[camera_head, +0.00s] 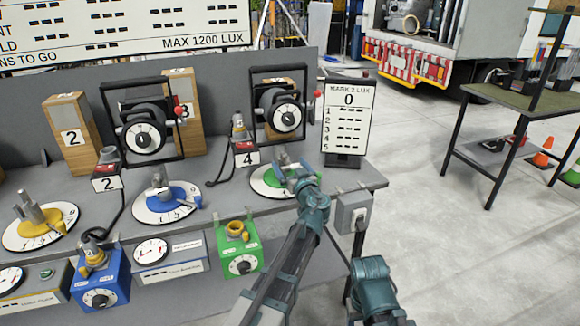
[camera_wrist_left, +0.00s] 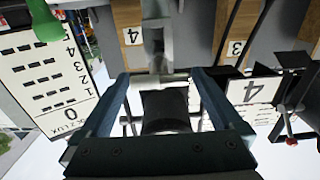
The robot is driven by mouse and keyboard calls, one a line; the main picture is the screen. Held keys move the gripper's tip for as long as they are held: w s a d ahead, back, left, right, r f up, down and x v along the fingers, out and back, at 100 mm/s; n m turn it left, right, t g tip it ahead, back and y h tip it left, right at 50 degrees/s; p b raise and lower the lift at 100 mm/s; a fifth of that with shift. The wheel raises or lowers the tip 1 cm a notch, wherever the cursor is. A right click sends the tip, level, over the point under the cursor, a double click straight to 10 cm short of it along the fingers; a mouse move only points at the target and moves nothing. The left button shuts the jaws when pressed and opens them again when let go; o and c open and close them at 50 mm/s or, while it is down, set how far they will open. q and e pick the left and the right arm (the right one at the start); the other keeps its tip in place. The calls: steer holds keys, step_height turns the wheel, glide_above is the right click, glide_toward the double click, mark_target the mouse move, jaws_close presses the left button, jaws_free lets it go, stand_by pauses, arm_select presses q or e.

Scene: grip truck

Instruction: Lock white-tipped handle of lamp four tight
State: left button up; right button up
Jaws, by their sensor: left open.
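In the left wrist view the open fingers (camera_wrist_left: 160,84) are on either side of a grey upright post (camera_wrist_left: 155,45) and a pale crossbar (camera_wrist_left: 160,77). Contact cannot be told. A white-tipped handle cannot be made out clearly. My right gripper does not show.
The Mark 2 Lux board (camera_head: 345,115) stands right of the gripper, with a grey box (camera_head: 352,213) on the bench edge below. Blue (camera_head: 165,200) and yellow (camera_head: 40,228) dials lie left.

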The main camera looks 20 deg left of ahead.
arm_select(q)
steer(key=c, duration=1.3)
